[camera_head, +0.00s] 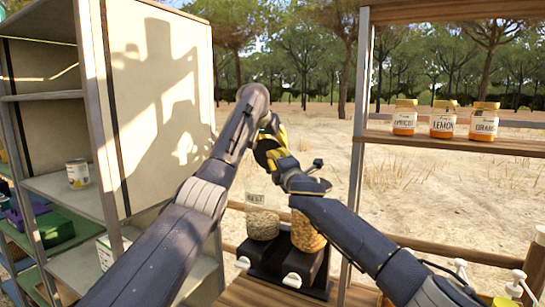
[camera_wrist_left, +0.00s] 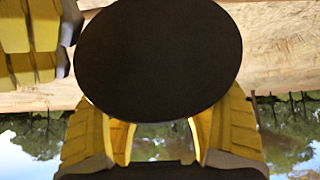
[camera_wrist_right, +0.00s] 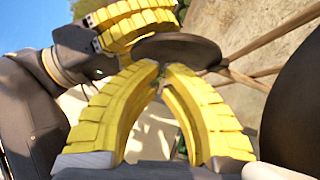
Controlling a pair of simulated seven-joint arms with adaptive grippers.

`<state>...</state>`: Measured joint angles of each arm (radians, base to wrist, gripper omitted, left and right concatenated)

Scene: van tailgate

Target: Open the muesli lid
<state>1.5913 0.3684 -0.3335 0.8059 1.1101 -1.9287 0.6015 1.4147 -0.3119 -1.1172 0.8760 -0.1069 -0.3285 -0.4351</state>
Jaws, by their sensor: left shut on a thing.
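A dark round lid (camera_wrist_left: 158,60) is held between the yellow fingers of my left gripper (camera_wrist_left: 160,125), which is shut on it. The lid also shows edge-on in the right wrist view (camera_wrist_right: 178,50). In the head view my left gripper (camera_head: 268,150) is above two clear jars. The left jar (camera_head: 262,222) holds pale grain and has a label too small to read surely. The right jar (camera_head: 306,232) holds orange-brown grain; its top is hidden by my right arm. My right gripper (camera_wrist_right: 161,70) is close beside the lid, its fingertips drawn together with nothing visible between them.
The jars stand on dark dispenser bases (camera_head: 300,265) on a wooden surface. A shelf (camera_head: 450,142) at right carries several orange jars (camera_head: 443,122). A metal rack (camera_head: 70,190) stands at left with a can (camera_head: 78,174). Pump bottles (camera_head: 515,285) stand at lower right.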

